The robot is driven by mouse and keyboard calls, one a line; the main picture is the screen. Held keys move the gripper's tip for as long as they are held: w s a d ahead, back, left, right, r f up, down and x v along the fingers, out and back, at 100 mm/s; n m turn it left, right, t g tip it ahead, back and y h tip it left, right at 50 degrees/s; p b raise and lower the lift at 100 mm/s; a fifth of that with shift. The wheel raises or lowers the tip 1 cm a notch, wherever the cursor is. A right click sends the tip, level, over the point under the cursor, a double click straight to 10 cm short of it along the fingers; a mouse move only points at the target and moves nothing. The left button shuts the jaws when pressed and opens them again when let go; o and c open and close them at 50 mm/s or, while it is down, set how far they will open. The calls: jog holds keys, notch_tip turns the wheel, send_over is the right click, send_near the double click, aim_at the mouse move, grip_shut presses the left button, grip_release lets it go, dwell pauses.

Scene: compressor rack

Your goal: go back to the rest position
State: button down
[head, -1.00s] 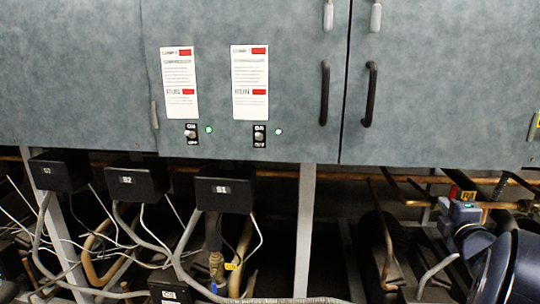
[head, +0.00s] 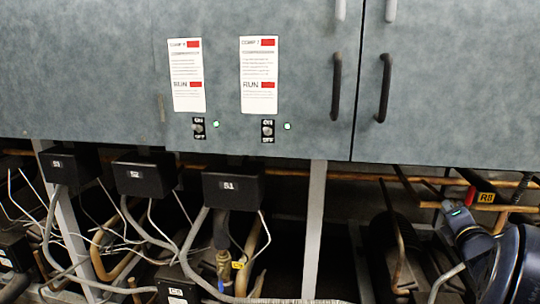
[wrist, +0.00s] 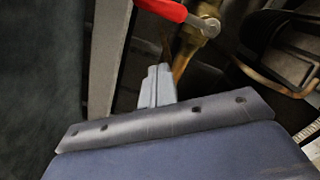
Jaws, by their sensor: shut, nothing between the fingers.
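My gripper (head: 451,209) is at the right of the head view, below the cabinet's lower edge, with my dark blue arm behind it. In the wrist view its grey fingers (wrist: 159,75) are together, with nothing between them. A red valve handle (wrist: 163,9) on a brass valve (wrist: 199,30) lies beyond the fingertips, apart from them.
A grey cabinet (head: 270,110) with black door handles hangs above. Black boxes (head: 233,187) with cables fill the lower left. A grey upright post (head: 314,235) and copper pipes (head: 400,262) stand left of my arm. A dark gap lies between them.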

jog(key=shift+w+f+n+y+p, duration=0.1)
jog(key=shift+f+n+p, duration=0.65)
jog(key=shift+n, duration=0.95)
jog(key=shift+w+f+n+y+p, duration=0.1)
jog(key=shift+f+n+p, duration=0.2)
jog(key=shift+f+n, duration=1.05)
jog(key=shift+f+n+y+p, duration=0.1)
jog(key=shift+f+n+p, duration=0.45)
jog(key=shift+n, duration=1.5)
